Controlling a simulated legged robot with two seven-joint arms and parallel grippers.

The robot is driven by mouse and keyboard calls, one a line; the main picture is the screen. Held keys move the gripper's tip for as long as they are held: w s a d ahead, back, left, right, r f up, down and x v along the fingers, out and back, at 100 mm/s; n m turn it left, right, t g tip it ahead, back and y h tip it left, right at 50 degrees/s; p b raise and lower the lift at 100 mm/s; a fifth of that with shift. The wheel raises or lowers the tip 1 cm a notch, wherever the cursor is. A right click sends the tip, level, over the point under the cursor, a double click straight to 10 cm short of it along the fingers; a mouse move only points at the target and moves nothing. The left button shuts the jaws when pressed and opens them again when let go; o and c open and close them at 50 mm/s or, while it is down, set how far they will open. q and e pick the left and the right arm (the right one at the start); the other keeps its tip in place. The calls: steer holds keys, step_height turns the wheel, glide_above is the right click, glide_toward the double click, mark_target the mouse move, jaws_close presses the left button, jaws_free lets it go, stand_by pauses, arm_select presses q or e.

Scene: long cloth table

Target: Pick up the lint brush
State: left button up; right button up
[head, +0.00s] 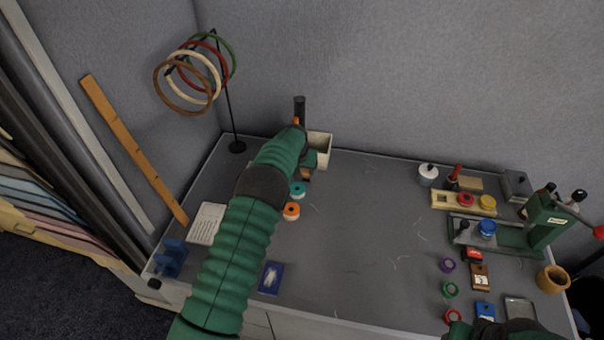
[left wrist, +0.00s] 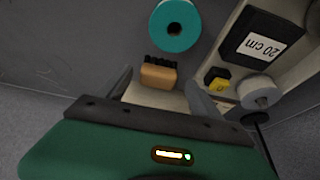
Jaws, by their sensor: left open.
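The lint brush, a small tan block with a row of black bristles (left wrist: 158,74), shows in the left wrist view between the fingertips of my left gripper (left wrist: 160,80). The gripper is open, one finger on each side of the brush; I cannot tell whether either touches it. In the head view my green left arm reaches to the back of the table, and its wrist hides most of the gripper (head: 302,150). A small brown patch (head: 306,174) below it may be the brush. My right gripper is not clearly seen.
Teal (head: 298,189) and orange (head: 291,211) spools stand close to my forearm. A hoop stand (head: 237,146) is at the back left. The middle of the table is mostly clear; tools and spools crowd the right.

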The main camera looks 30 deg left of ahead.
arm_select(q)
steer(key=shift+x, duration=0.9)
steer(key=shift+w+d+f, duration=0.15)
steer(key=shift+w+f, duration=0.05)
steer(key=shift+f, duration=0.1)
steer(key=c, duration=1.4)
steer(key=shift+r, duration=0.2)
steer(key=shift+c, duration=0.2)
steer(key=shift+r, duration=0.35)
step_height(320, 180, up, 3)
steer(key=shift+f+b, duration=0.15)
steer(key=shift+b, duration=0.25)
steer(key=s+d, duration=0.2)
steer(key=s, duration=0.2)
steer(key=s+d+r+b, duration=0.1)
steer(key=s+d, duration=0.2)
steer(key=s, duration=0.2)
steer(key=s+d, duration=0.3)
steer(key=s, duration=0.2)
steer(key=shift+r, duration=0.2)
